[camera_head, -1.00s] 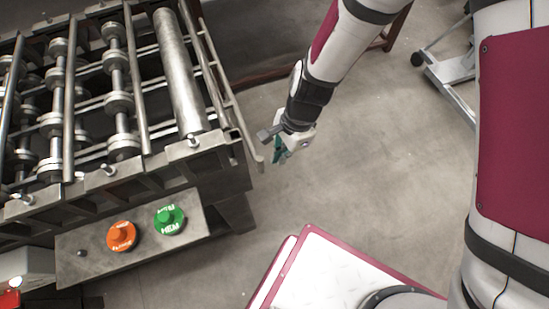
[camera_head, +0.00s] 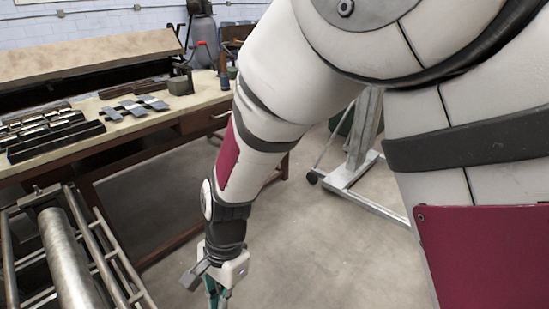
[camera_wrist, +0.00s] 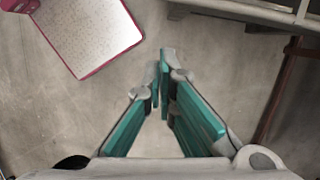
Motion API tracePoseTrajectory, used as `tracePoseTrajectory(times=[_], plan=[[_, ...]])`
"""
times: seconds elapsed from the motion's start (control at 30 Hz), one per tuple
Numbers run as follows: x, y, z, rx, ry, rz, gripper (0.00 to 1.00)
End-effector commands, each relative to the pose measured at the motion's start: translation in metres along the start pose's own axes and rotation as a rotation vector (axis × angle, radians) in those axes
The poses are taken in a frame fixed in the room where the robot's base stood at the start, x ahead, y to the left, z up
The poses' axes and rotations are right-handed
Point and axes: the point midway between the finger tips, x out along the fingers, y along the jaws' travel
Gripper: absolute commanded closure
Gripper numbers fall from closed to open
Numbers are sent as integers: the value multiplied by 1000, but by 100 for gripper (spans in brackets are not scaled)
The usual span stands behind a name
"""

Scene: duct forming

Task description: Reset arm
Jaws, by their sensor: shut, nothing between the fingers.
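My gripper (camera_wrist: 162,80) shows in the wrist view with its teal fingers closed together at the tips and nothing between them. It points down over bare concrete floor. In the head view my gripper (camera_head: 217,297) hangs at the bottom edge, partly cut off, below my white and maroon arm. It is to the right of the roller machine (camera_head: 70,262) and apart from it.
A workbench (camera_head: 140,122) with metal parts and tools stands at the back left. A wheeled metal stand (camera_head: 350,165) is behind my arm on the right.

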Motion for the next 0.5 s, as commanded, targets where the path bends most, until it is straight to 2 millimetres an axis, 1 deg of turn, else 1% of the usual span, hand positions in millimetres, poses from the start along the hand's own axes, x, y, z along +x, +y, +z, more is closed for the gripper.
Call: tracePoseTrajectory(times=[0.07,0.17,0.27,0.3,0.37,0.4,0.47,0.5], plan=[[-9,1,-4,-8,6,-13,100],[-34,7,-16,-39,25,-45,100],[-72,21,-34,-94,63,-92,100],[-88,29,-42,-119,82,-110,100],[-112,42,-52,-158,115,-135,100],[-126,52,-58,-182,137,-149,100],[-147,67,-67,-219,174,-168,100],[-160,78,-72,-242,200,-179,100]])
